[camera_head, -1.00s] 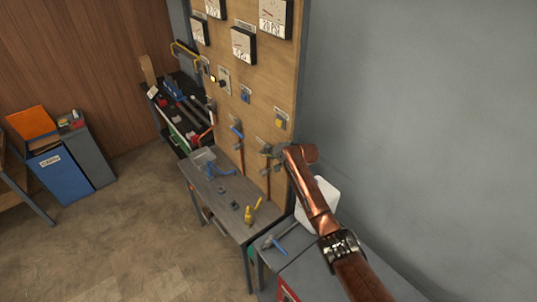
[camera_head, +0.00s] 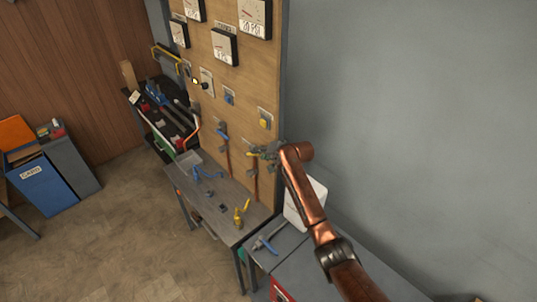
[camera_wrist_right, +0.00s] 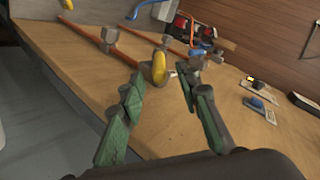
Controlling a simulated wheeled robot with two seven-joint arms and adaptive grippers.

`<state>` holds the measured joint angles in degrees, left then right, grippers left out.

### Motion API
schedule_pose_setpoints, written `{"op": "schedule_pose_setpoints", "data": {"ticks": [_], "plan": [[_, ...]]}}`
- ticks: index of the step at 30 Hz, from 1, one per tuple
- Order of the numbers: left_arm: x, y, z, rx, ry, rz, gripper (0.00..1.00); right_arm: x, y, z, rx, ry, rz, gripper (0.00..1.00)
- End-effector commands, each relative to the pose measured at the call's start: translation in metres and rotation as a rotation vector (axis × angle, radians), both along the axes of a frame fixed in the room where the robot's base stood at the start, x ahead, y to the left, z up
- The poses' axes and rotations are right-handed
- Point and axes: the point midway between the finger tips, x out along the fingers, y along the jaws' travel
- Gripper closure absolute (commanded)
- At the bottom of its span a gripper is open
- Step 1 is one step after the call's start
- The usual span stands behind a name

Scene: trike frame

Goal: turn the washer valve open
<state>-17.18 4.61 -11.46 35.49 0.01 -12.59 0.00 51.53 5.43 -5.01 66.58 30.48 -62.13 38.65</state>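A valve with a yellow handle (camera_head: 252,155) sits on a copper pipe (camera_head: 254,183) on the wooden board. The handle also shows in the right wrist view (camera_wrist_right: 159,65), between and just beyond the fingertips. My right gripper (camera_wrist_right: 160,78) is open, with a green-padded finger to each side of the handle; I cannot tell whether either touches it. In the head view my right gripper (camera_head: 268,151) is small, close against the valve. A blue-handled valve (camera_head: 221,132) is on the pipe to the left. Which valve is labelled washer is unreadable. My left gripper is not in view.
Gauges (camera_head: 224,47) and small switches (camera_head: 229,97) are on the board above. A workbench (camera_head: 218,222) below holds loose blue and yellow valve parts. A hammer (camera_head: 268,240) and a white container (camera_head: 305,203) are on the cabinet at right.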

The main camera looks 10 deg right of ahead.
Motion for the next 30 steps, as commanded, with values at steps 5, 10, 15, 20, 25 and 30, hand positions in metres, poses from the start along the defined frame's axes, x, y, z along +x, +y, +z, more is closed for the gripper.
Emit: {"op": "schedule_pose_setpoints", "data": {"ticks": [5, 10, 15, 20, 25, 30], "plan": [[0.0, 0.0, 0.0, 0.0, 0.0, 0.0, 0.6, -0.021, -0.015, 0.019, 0.002, -0.001, 0.0, 0.69], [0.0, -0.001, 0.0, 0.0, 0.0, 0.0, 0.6, -0.037, -0.027, 0.032, 0.001, -0.001, 0.0, 0.69], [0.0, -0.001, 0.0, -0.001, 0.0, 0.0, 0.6, -0.044, -0.032, 0.038, 0.001, 0.0, -0.001, 0.69], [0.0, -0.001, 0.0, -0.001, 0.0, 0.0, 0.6, -0.045, -0.032, 0.039, 0.001, 0.001, 0.0, 0.69], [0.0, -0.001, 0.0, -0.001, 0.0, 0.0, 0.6, -0.045, -0.032, 0.039, 0.001, 0.0, -0.001, 0.72], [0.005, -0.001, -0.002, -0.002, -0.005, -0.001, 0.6, -0.045, -0.037, 0.03, -0.003, 0.006, -0.006, 0.83]]}}
